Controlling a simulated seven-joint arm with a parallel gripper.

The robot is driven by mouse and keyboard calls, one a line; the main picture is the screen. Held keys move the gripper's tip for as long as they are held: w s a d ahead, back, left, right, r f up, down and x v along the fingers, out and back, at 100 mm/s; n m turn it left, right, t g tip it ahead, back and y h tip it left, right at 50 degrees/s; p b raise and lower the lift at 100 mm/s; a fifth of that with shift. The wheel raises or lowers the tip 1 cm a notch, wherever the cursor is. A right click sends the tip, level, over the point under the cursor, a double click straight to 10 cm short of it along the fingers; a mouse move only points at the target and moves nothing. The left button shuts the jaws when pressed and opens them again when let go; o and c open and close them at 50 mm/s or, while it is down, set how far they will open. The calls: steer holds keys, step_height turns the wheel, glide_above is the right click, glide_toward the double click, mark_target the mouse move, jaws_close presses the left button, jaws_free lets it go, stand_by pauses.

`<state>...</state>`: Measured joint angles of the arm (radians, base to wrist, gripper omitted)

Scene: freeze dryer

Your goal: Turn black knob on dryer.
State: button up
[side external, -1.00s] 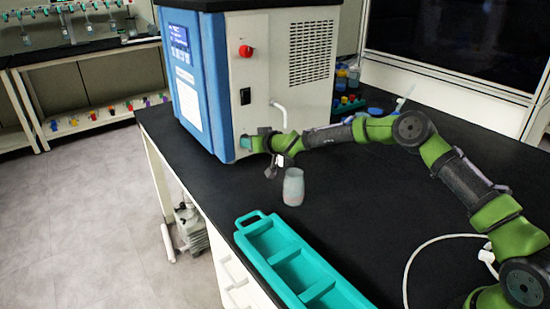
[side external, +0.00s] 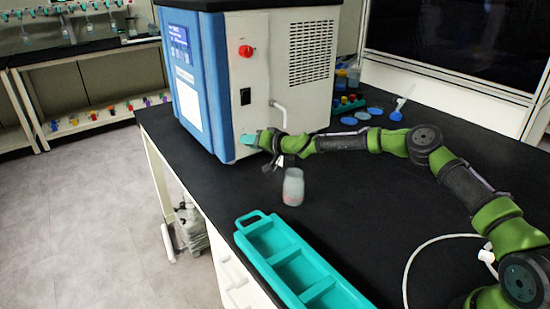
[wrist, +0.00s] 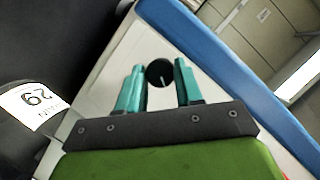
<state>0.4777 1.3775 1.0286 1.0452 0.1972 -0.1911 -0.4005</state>
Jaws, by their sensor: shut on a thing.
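The black knob (wrist: 159,72) is on the dryer's pale side panel (wrist: 122,57) in the wrist view, with a light pointer line running downward from its centre. My gripper (wrist: 157,78) has its teal fingers on either side of the knob, shut on it. In the side external view my gripper (side external: 247,140) reaches the low front corner of the blue-and-white dryer (side external: 225,65), and its fingers hide the knob there.
A cloudy bottle (side external: 293,187) stands close to my wrist. A teal divided tray (side external: 262,234) lies at the bench's front edge. A bent white pipe (side external: 280,112) sticks out of the dryer above my wrist. A red knob (side external: 246,51) and black switch (side external: 245,96) are higher up.

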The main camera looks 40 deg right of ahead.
steer(key=m+t+y, duration=0.1)
steer(key=m, duration=0.2)
steer(key=m+t+y, duration=0.1)
steer(key=m, duration=0.2)
steer(key=m+t+y, duration=0.1)
steer(key=m, duration=0.2)
steer(key=shift+d+f, duration=0.15)
steer(key=shift+f, duration=0.2)
steer(key=shift+m, duration=0.3)
steer(key=o, duration=1)
steer(key=shift+r, duration=0.1)
steer(key=shift+o, duration=0.2)
